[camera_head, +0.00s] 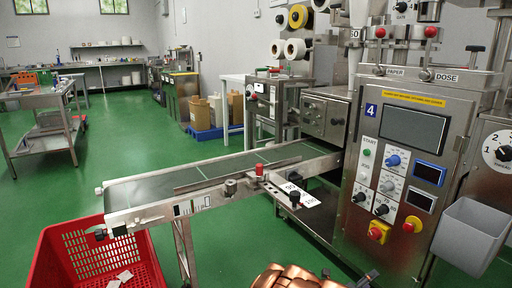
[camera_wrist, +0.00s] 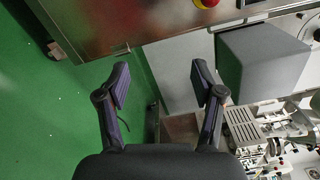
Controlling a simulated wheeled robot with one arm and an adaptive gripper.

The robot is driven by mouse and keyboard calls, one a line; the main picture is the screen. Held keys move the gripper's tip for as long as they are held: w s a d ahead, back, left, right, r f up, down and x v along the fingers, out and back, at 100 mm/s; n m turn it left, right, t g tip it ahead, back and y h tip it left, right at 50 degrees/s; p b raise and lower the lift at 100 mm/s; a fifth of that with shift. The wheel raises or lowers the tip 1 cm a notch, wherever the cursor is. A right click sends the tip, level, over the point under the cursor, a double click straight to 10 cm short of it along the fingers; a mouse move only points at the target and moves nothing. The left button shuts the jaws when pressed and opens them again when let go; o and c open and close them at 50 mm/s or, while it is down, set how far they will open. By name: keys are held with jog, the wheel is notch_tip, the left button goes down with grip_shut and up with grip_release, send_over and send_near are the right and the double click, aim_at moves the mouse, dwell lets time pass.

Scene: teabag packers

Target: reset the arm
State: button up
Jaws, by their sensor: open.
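My gripper (camera_wrist: 160,80) shows in the wrist view with its two dark fingers spread wide. It is open, and nothing is between the fingers. Green floor and a pale grey surface lie behind the gap. The steel front of the packing machine (camera_wrist: 110,25) is beyond the fingertips at the upper left. A grey bin (camera_wrist: 262,65) is beyond the right finger, apart from it. In the head view, a ribbed copper-coloured shape shows at the bottom edge; the gripper cannot be made out clearly there.
The packing machine (camera_head: 395,175) stands at the right in the head view, with its grey bin (camera_head: 472,235) on the front. A conveyor (camera_head: 200,185) runs left from it. A red crate (camera_head: 75,245) with white teabags stands below the conveyor end. Green floor is open at the left.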

jog(key=s+d+r+m+g+h+p, duration=0.1)
jog(key=s+d+r+m+g+p, duration=0.2)
jog(key=r, duration=0.4)
jog(key=s+d+r+m+g+h+p, duration=0.1)
jog(key=s+d+r+m+p, duration=0.1)
jog(key=r+m, duration=0.35)
jog(key=s+d+r+m+g+h+p, duration=0.1)
jog(key=s+d+r+m+g+p, duration=0.15)
jog(key=r, duration=0.55)
jog(key=s+d+r+m+g+y+p, duration=0.1)
jog(key=s+r+m+g+y+p, duration=0.2)
jog(key=s+r+m+g+p, duration=0.85)
jog(key=s+a+r+m+t+y+p, duration=0.2)
jog(key=s+a+r+m+y+p, duration=0.25)
jog(key=s+r, duration=0.3)
jog(key=s+a+r+m+t+y+p, duration=0.2)
jog(key=s+a+r+m+y+p, duration=0.15)
jog(key=s+r+m, duration=0.35)
jog(key=s+a+r+m+t+y+p, duration=0.1)
jog(key=s+a+r+m+y+p, duration=0.1)
jog(key=a, duration=0.7)
jog(key=s+a+r+m+t+y+p, duration=0.2)
jog(key=s+a+r+y+p, duration=0.3)
jog(key=a+r+p, duration=0.3)
jog(key=shift+s+a+r+m+p, duration=0.2)
jog(key=shift+s+a+m+p, duration=0.15)
jog(key=shift+a+m+p, duration=0.35)
jog(key=shift+c, duration=0.3)
